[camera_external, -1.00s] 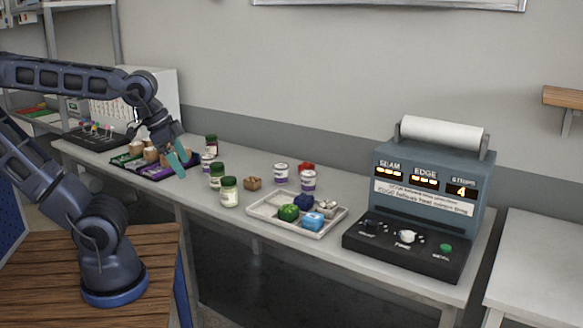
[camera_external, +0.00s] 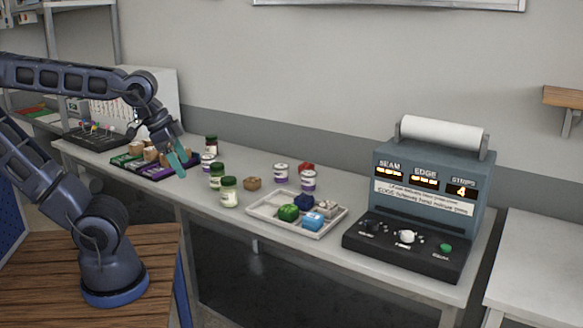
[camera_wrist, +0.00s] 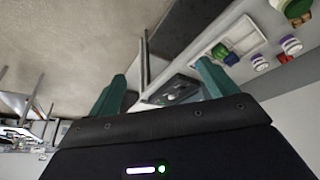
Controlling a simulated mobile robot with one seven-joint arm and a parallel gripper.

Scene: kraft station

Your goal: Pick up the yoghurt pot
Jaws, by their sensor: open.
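Several white pots with purple bands that look like yoghurt pots stand on the long counter. One pot (camera_external: 281,173) and another pot (camera_external: 308,180) stand behind the tray, and a third pot (camera_external: 208,162) is near my gripper. Two pots also show at the upper right of the wrist view, one pot (camera_wrist: 291,45) and another pot (camera_wrist: 259,62). My gripper (camera_external: 182,163) is open and empty, with teal fingers above the left part of the counter, left of the third pot. Its two fingers (camera_wrist: 163,85) are spread apart in the wrist view, with nothing between them.
Green-lidded jars (camera_external: 229,192) stand near the counter's front edge. A brown item (camera_external: 252,183) lies beside them. A tray (camera_external: 262,215) holds coloured blocks. A dark-lidded jar (camera_external: 211,145) stands behind. A purple crate (camera_external: 180,170) is below my gripper. A machine (camera_external: 425,180) fills the right end.

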